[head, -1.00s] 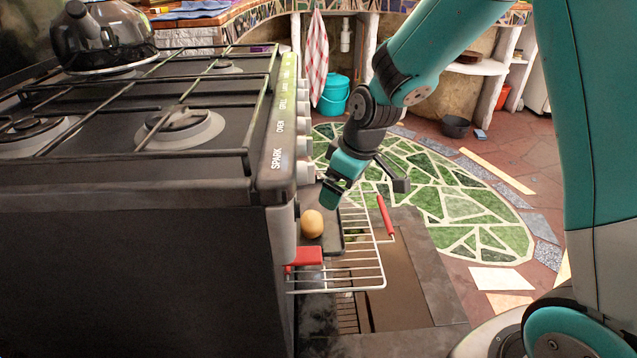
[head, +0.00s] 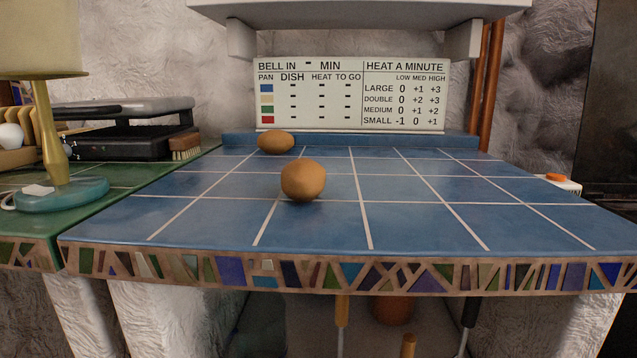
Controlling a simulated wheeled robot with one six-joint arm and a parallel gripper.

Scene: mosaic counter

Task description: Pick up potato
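Two potatoes lie on the blue tiled counter (head: 430,215). The nearer potato (head: 304,180) is round and brown and sits left of the middle of the blue tiles. The farther potato (head: 276,142) is flatter and lies near the back edge, to the left of the nearer one. The two are apart from each other. My gripper and arm do not show in the head view now.
A board with writing (head: 325,95) stands at the back. On the green counter at left are a lamp (head: 62,190), a black appliance (head: 125,140) and a brush (head: 186,147). A shelf (head: 360,10) hangs above. The blue tiles at right are clear.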

